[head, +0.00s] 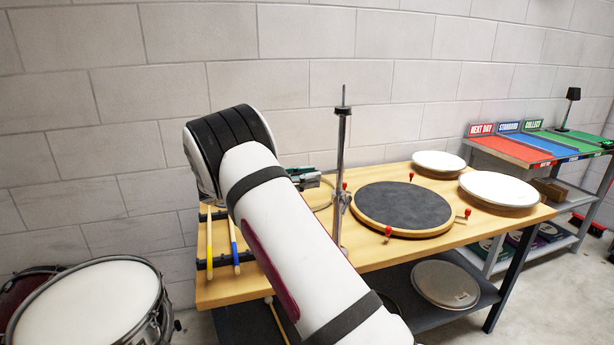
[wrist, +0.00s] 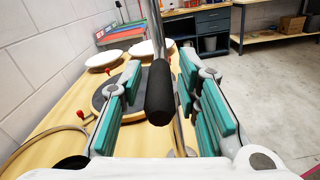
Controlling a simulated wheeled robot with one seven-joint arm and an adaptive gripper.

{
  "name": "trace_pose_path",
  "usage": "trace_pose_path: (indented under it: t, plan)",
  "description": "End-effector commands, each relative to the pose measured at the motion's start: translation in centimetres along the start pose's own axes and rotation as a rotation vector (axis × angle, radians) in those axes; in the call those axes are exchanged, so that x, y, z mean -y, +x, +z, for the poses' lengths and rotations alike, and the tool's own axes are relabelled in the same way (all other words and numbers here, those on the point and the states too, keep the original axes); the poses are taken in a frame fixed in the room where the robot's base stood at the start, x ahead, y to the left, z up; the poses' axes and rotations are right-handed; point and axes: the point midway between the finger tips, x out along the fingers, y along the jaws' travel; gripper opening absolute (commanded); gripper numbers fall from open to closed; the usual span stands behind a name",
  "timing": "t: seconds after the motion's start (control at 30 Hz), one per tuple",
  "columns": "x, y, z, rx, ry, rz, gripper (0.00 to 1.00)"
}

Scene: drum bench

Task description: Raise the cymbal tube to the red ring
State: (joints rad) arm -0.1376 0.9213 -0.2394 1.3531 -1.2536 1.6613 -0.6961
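My gripper (head: 306,178) is just left of the tube, partly hidden by my arm. In the wrist view, my gripper (wrist: 161,68) has its teal-padded fingers spread. A black sleeve (wrist: 160,95) on a grey rod lies between them, with gaps visible on both sides. Part of the chrome tube (wrist: 178,135) shows behind the sleeve. I cannot make out a red ring on the tube.
The wooden bench (head: 440,245) holds a round dark practice pad (head: 402,206) with red knobs, two white drumheads (head: 500,189) and drumsticks (head: 234,245). A drum (head: 90,300) stands at the lower left. A shelf with coloured lanes (head: 550,140) is at the right.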

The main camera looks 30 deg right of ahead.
Motion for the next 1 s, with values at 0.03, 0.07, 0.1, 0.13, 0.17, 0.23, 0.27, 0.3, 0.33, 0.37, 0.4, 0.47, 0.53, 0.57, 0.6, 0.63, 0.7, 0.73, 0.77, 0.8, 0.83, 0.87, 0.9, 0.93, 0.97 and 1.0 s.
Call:
trace_pose_path:
  t: [0.03, 0.07, 0.1, 0.13, 0.17, 0.23, 0.27, 0.3, 0.33, 0.37, 0.4, 0.47, 0.53, 0.57, 0.6, 0.63, 0.7, 0.73, 0.77, 0.8, 0.83, 0.87, 0.9, 0.93, 0.97, 1.0]
  plan:
    - [0.0, 0.0, 0.0, 0.0, 0.0, 0.0, 0.12]
    - [0.0, 0.0, 0.0, 0.0, 0.0, 0.0, 0.05]
    - [0.0, 0.0, 0.0, 0.0, 0.0, 0.0, 0.0]
    - [0.0, 0.0, 0.0, 0.0, 0.0, 0.0, 0.0]
    - [0.0, 0.0, 0.0, 0.0, 0.0, 0.0, 0.0]
    - [0.0, 0.0, 0.0, 0.0, 0.0, -0.001, 0.0]
    - [0.0, 0.0, 0.0, 0.0, 0.0, -0.001, 0.0]
    - [0.0, 0.0, 0.1, 0.0, 0.0, -0.001, 0.0]
    - [-0.1, 0.0, 0.3, 0.0, 0.001, -0.001, 0.0]
    - [-0.1, 0.0, 0.6, 0.0, 0.002, -0.001, 0.0]
    - [-0.2, -0.1, 1.3, 0.0, 0.004, -0.001, 0.0]
    - [-0.5, -0.1, 2.6, 0.001, 0.006, -0.001, 0.0]
    - [-0.8, -0.1, 4.0, 0.002, 0.007, 0.001, 0.0]
    - [-0.9, -0.1, 4.6, 0.003, 0.007, 0.0, 0.0]
    - [-1.0, -0.1, 5.2, 0.003, 0.007, 0.0, 0.0]
    - [-1.1, 0.0, 5.5, 0.003, 0.006, 0.0, 0.0]
    - [-1.2, 0.0, 6.0, 0.003, 0.004, -0.001, 0.0]
    - [-1.2, 0.0, 6.1, 0.003, 0.004, -0.001, 0.0]
    - [-1.2, 0.0, 6.2, 0.003, 0.003, -0.001, 0.0]
    - [-1.2, 0.0, 6.2, 0.004, 0.002, -0.001, 0.0]
    - [-1.2, 0.0, 6.1, 0.004, 0.002, -0.001, 0.0]
    - [-1.2, 0.0, 6.1, 0.004, 0.002, -0.001, 0.0]
    - [-1.2, 0.0, 6.1, 0.004, 0.002, -0.001, 0.0]
    - [-1.2, 0.0, 6.1, 0.004, 0.002, -0.001, 0.0]
    - [-1.2, 0.0, 6.1, 0.004, 0.002, -0.001, 0.0]
    - [-1.2, 0.0, 6.1, 0.004, 0.002, -0.001, 0.0]
